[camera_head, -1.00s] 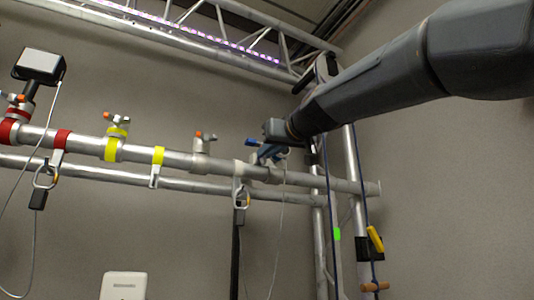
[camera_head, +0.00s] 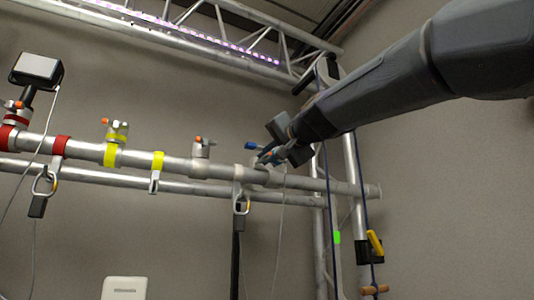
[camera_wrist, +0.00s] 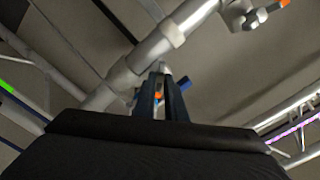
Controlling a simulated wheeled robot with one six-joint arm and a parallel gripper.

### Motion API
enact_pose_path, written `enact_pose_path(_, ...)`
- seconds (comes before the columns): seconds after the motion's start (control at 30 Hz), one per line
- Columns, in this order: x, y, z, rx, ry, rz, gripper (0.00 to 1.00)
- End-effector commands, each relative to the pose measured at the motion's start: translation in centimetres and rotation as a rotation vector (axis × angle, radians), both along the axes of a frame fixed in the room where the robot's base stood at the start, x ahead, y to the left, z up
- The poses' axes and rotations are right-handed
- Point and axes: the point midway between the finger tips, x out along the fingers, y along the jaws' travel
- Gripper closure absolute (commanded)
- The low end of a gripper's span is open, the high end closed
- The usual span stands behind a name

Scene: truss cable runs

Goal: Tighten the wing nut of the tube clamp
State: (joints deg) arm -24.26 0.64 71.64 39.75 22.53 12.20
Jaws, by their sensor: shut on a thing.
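The tube clamp's wing nut has a blue wing (camera_head: 251,146) that shows just left of my gripper (camera_head: 268,157). In the wrist view, the blue wing (camera_wrist: 185,83) sticks out to the right of my fingers (camera_wrist: 159,92), and an orange bit (camera_wrist: 158,95) shows between them. My gripper is shut on the wing nut. The clamp body is mostly hidden behind my fingers. It sits on the upper grey tube (camera_head: 225,169), near a pale collar (camera_head: 240,173).
Other clamps on the tube stand to the left: a bare one (camera_head: 203,147), a yellow-banded one (camera_head: 115,135) and a red-banded one (camera_head: 16,115). Blue ropes and an upright truss (camera_head: 355,190) stand close on the right.

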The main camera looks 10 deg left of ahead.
Motion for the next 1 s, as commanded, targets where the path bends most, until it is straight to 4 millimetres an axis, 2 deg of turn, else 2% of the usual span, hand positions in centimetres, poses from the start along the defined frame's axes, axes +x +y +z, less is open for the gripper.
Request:
enact_pose_path(0.5,-0.01,0.11,-0.16,0.362,0.296,0.002,1.00)
enact_pose_path(1.0,0.01,0.10,-0.23,0.545,0.440,0.001,1.00)
